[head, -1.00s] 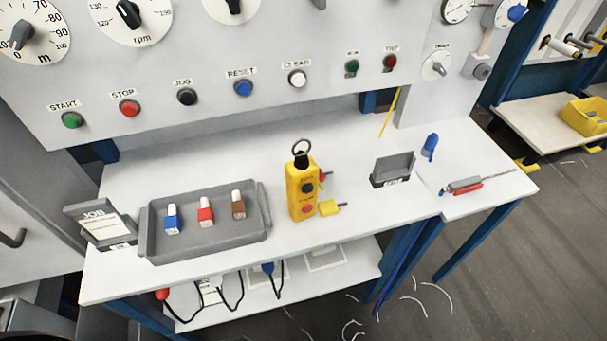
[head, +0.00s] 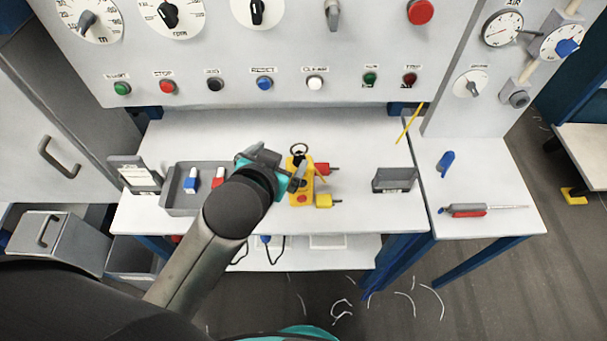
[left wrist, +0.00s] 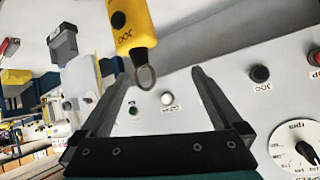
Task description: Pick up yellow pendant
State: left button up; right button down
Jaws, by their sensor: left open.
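The yellow pendant (head: 301,194) stands upright on the white bench, with a black top and a ring; my left gripper partly hides its left side in the head view. My left gripper (head: 282,168) is open beside the pendant's upper part. In the left wrist view the pendant (left wrist: 133,27) hangs into the picture from the top, its ring between the two open fingers of my left gripper (left wrist: 161,76). I cannot tell whether a finger touches it. My right gripper is not in view.
A grey tray (head: 181,208) with small bottles is left of the pendant, partly behind my arm. Red (head: 322,168) and yellow (head: 324,201) plugs lie close on its right. A grey holder (head: 394,181) stands farther right. The button panel (head: 340,98) rises behind.

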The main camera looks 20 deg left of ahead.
pick_arm(q)
jog(key=w+d+r+m+t+h, duration=0.4)
jog(key=d+r, duration=0.2)
jog(key=r, duration=0.5)
jog(key=w+d+r+m+t+h, duration=0.3)
jog(key=w+d+r+t+h, duration=0.15)
jog(key=r, duration=0.65)
jog(key=s+d+r+m+g+h, duration=0.1)
jog(key=s+d+m+g+h, duration=0.45)
jog(key=d+m+g, duration=0.35)
jog(key=s+d+r+m+g+h, duration=0.2)
jog(key=s+d+m+g+h, duration=0.35)
jog(key=m, duration=0.55)
jog(key=m+g+y, duration=0.2)
jog(key=g+y, duration=0.3)
jog(key=y, duration=1.4)
send_near(297, 158)
notch_tip(297, 158, down, 8)
jog(key=shift+r+p, duration=0.1)
jog(key=shift+p, duration=0.75)
jog(key=shift+w+f+p, duration=0.2)
jog(key=shift+f, duration=1.2)
jog(key=shift+w+f+p, duration=0.2)
jog(key=shift+f, duration=1.25)
grip_shut()
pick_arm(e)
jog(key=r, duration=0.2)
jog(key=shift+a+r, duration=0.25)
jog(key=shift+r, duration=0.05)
